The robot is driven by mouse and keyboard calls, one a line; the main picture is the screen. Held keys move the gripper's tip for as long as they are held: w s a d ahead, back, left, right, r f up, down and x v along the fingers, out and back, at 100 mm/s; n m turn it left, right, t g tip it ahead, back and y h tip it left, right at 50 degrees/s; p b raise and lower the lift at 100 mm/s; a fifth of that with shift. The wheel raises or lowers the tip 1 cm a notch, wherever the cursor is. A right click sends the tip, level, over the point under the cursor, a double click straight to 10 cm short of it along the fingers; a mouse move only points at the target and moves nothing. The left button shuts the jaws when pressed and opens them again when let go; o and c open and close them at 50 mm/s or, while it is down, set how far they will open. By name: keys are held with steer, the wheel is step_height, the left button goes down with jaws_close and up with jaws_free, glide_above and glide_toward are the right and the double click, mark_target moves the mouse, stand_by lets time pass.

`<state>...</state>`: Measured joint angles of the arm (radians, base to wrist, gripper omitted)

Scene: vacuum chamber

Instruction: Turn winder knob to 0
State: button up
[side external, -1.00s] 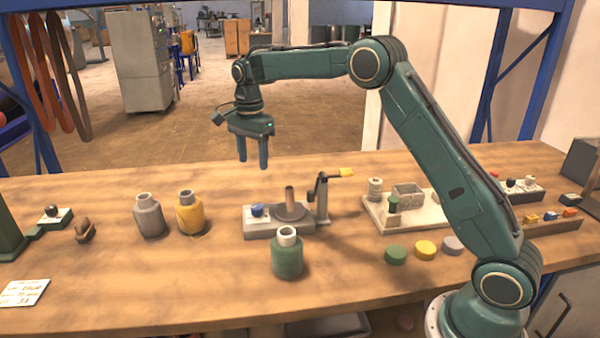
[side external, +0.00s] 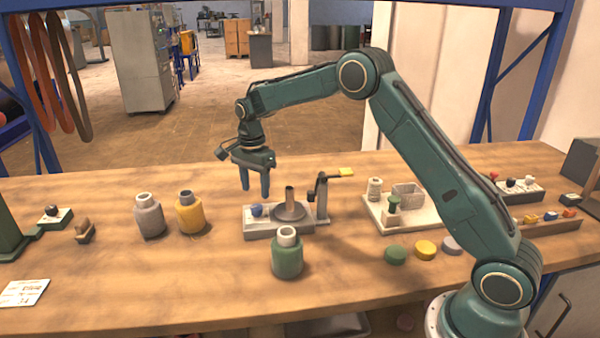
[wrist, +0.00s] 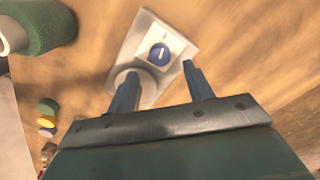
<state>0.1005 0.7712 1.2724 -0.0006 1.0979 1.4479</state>
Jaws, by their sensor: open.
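The winder (side external: 280,229) is a grey base with an upright brown spindle on a round disc and a crank arm with a yellow handle at its right. Its blue knob (side external: 257,211) sits on a white plate at the left end. In the wrist view the knob (wrist: 159,54) shows a pale pointer line; its scale marks are too small to read. My gripper (side external: 255,194) is open and empty, pointing down just above the knob and apart from it. In the wrist view the fingers of my gripper (wrist: 160,70) are spread, with the knob between and beyond their tips.
A green bottle (side external: 287,257) stands just in front of the winder. Grey (side external: 149,218) and yellow (side external: 190,214) bottles stand to its left. A pale tray (side external: 405,217) with small parts lies to its right. Green and yellow caps lie on the bench (side external: 150,290), whose front left is mostly clear.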

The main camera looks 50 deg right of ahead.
mark_target(257, 206)
steer(key=shift+f, duration=2.75)
steer(key=shift+c, duration=0.2)
steer(key=c, duration=0.9)
